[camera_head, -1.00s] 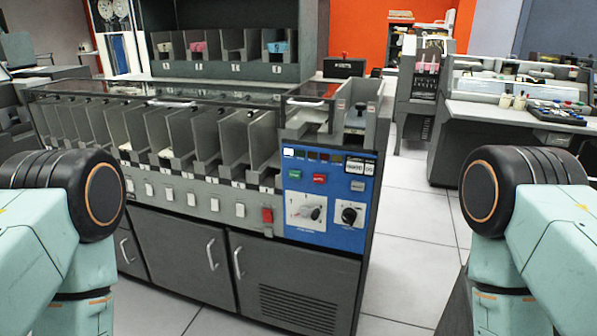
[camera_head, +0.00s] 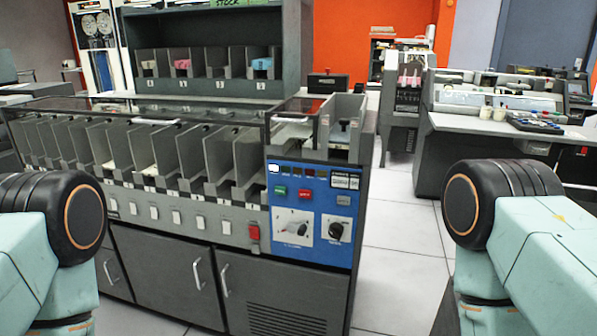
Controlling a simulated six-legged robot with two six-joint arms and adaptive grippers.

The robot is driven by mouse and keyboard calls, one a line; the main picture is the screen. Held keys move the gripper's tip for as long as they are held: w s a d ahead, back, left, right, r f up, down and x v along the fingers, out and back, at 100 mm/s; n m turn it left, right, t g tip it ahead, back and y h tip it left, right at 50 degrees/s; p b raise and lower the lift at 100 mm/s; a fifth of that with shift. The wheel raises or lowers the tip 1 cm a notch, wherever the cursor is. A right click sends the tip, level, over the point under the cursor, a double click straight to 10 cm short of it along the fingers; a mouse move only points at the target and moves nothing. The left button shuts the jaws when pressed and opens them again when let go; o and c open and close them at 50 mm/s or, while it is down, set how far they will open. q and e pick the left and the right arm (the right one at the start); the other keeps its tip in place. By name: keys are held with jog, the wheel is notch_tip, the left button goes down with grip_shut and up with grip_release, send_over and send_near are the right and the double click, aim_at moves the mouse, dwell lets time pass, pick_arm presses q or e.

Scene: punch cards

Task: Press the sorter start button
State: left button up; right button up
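The sorter (camera_head: 165,269) is a long dark grey machine with a row of upright pockets, standing in front of me. Its blue control panel (camera_head: 310,243) is at the machine's right end. On the panel are a small green button (camera_head: 280,190) and a small red button (camera_head: 305,194) beside it. Their lettering is too small to read, so I cannot tell from text which is start. A dial and a lever switch sit below them. Parts of my two arms show at the left and right edges. Neither gripper is in view.
A larger red switch (camera_head: 254,233) is left of the panel. A shelf unit (camera_head: 213,101) with card bins stands behind the sorter. A grey desk (camera_head: 500,128) with cups and a tray is at the right. Bare tiled floor (camera_head: 395,230) lies between sorter and desk.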

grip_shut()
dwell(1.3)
